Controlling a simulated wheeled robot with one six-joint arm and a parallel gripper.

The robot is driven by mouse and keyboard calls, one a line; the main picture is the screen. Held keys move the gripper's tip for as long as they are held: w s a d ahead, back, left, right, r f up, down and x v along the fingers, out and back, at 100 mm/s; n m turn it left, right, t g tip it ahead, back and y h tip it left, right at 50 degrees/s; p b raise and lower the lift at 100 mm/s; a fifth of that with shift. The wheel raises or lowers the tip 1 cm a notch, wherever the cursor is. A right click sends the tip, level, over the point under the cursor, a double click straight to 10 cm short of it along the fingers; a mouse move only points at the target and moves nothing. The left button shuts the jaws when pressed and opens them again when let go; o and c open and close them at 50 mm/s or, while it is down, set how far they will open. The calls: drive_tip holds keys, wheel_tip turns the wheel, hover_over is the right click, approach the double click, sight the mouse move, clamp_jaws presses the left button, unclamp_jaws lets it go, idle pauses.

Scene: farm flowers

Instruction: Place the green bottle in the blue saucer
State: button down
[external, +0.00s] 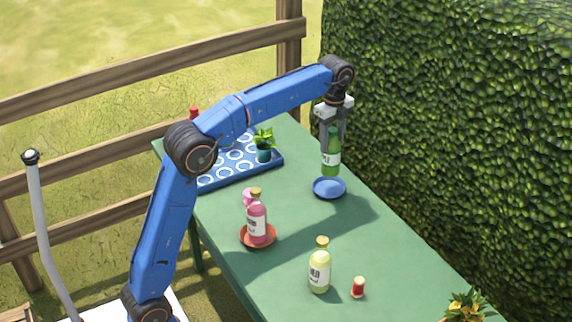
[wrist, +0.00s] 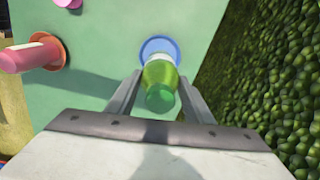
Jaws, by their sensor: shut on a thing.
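The green bottle (external: 331,158) with a white label is upright between the fingers of my gripper (external: 334,120). My gripper points down and is shut on the bottle's upper part. The blue saucer (external: 329,188) lies on the table directly beneath the bottle. The bottle's base is at or just above the saucer; I cannot tell whether they touch. In the wrist view the bottle (wrist: 160,84) covers part of the blue saucer (wrist: 153,43), whose rim shows around its far end.
A hedge (external: 450,130) stands along the right side.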

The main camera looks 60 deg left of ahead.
sight(333, 130)
drive_tip(key=shift+f, duration=3.7)
drive_tip(key=c, duration=0.9)
unclamp_jaws()
wheel_tip(333, 130, up, 12)
drive_tip(key=shift+f, duration=0.1)
drive_tip(key=shift+r, duration=0.2)
